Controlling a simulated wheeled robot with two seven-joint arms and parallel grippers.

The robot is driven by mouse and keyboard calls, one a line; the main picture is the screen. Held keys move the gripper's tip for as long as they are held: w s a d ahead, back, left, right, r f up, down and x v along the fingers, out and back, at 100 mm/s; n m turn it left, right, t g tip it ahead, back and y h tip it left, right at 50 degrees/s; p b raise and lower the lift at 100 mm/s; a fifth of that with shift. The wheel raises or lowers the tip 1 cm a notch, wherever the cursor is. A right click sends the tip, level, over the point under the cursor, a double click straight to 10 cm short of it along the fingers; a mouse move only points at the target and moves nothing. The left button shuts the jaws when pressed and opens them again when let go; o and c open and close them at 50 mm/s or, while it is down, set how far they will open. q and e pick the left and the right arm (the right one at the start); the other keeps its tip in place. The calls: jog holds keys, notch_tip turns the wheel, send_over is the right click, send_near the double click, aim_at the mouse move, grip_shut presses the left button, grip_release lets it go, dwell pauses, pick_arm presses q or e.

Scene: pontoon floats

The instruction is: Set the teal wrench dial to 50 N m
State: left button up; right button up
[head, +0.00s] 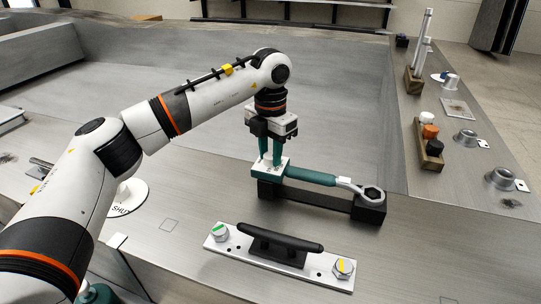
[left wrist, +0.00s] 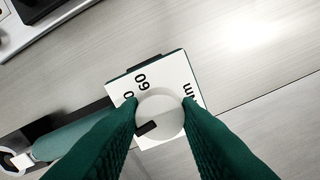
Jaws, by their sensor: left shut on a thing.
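The teal wrench (head: 310,176) lies across a black cradle (head: 368,208), its open ring head (head: 371,194) at the right. Its white scale plate (head: 262,170) is at the left end, under my left gripper (head: 270,157). In the left wrist view, my teal fingers (left wrist: 160,118) are shut on the round white dial (left wrist: 160,108) from both sides. The dial's dark mark (left wrist: 146,128) points to the lower left. A "60" shows above the dial, with part of another number ending in 0 left of it and "Nm" at the right. The number at the mark is hidden. My right gripper is out of view.
A black cleat (head: 280,243) on a plate with green-marked and yellow-marked bolts stands in front of the wrench. A wooden block with white, orange and black caps (head: 429,145) is at the right. A sunken basin (head: 340,110) lies behind the wrench.

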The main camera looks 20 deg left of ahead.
aim_at(271, 155)
pick_arm(q)
jog(key=m+b, duration=0.1)
jog(key=m, duration=0.3)
jog(key=shift+m, duration=0.4)
jog(key=m, duration=0.4)
jog(key=shift+m, duration=0.4)
jog(key=o, duration=1)
notch_tip(271, 155, up, 12)
jog(key=shift+r+b, duration=0.1)
jog(key=shift+b, duration=1.05)
